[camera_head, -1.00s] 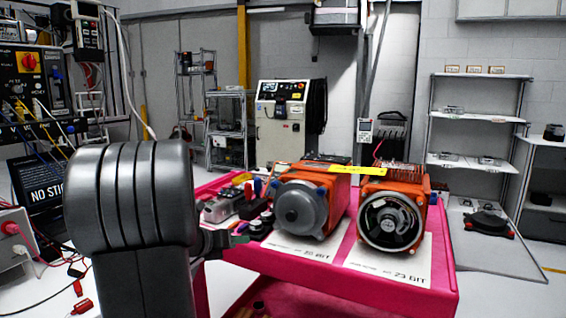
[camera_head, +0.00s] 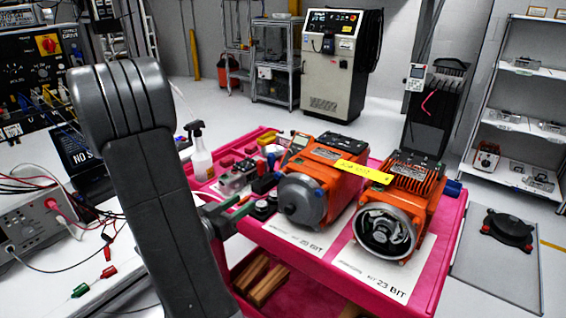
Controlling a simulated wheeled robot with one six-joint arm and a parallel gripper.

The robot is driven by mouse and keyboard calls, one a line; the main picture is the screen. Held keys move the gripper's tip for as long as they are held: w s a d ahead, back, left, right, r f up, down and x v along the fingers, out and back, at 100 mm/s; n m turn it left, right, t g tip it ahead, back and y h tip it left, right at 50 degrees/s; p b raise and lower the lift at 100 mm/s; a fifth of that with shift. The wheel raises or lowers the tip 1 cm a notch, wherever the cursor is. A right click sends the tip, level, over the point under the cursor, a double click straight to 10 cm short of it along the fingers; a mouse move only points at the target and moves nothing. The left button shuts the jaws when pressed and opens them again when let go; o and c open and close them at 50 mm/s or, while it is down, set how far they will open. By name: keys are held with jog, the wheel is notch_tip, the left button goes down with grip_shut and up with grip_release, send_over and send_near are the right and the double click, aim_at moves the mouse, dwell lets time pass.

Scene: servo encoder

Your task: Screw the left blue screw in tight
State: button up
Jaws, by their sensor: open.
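Two orange motor units stand side by side on a pink cart (camera_head: 447,243). The left motor (camera_head: 304,200) has a closed grey round cover; the right motor (camera_head: 385,232) has an open round front with parts showing inside. A small blue part (camera_head: 271,162) shows at the left motor's upper left, and another blue part (camera_head: 453,187) is at the right motor's right side. I cannot tell whether either is the left blue screw. My gripper (camera_head: 238,214) is partly hidden behind my grey arm. It is open, left of the left motor and apart from it.
A yellow label (camera_head: 363,172) lies across the motors' tops. Small dark parts and a white spray bottle (camera_head: 200,155) stand on the cart's left side. A bench (camera_head: 40,250) with cables is at left. Open floor lies behind the cart; shelves (camera_head: 520,100) stand at right.

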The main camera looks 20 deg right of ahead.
aim_at(276, 177)
jog(key=shift+n, duration=0.5)
jog(key=x, duration=0.4)
jog(key=p+x, duration=0.1)
jog(key=x, duration=0.4)
jog(key=p+x, duration=0.1)
jog(key=x, duration=0.3)
jog(key=shift+w+d+r, duration=0.25)
jog(key=shift+r, duration=0.1)
jog(key=shift+c, duration=0.3)
grip_shut()
jog(key=m+b, duration=0.3)
jog(key=b, duration=0.2)
jog(key=shift+f+m+b, duration=0.2)
jog(key=shift+m+b, duration=0.1)
jog(key=shift+m, duration=0.1)
jog(key=shift+r+m+b, duration=0.15)
jog(key=shift+m+b, duration=0.2)
jog(key=shift+m, duration=0.15)
jog(key=shift+o, duration=0.3)
grip_release()
